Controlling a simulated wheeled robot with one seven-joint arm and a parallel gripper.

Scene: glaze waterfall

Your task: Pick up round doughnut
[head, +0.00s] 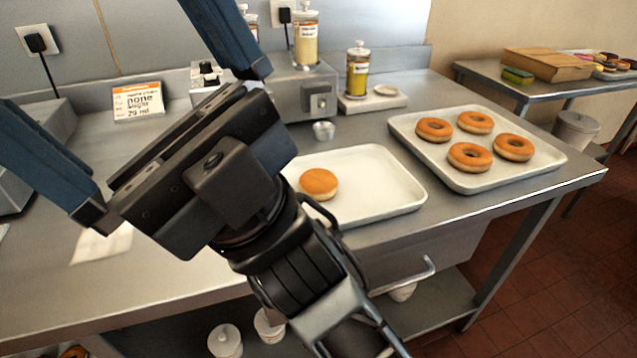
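A round doughnut (319,183) without a hole, golden brown with a paler side, lies alone toward the left side of a white tray (385,195) on the steel counter. My gripper (115,75) is in the foreground at the left. Its two blue fingers are spread wide apart with nothing between them, so it is open and empty. The fingers point up and left, away from the round doughnut. My wrist passes in front of the tray's left part and hides some of it. The doughnut is in plain view just right of my wrist.
A second white tray (545,165) at the right holds several ring doughnuts (470,156). Behind stand a steel machine (302,88), a yellow-filled jar (357,70), a small metal cup (324,131) and a sign (138,101). A side table (485,72) stands at the back right.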

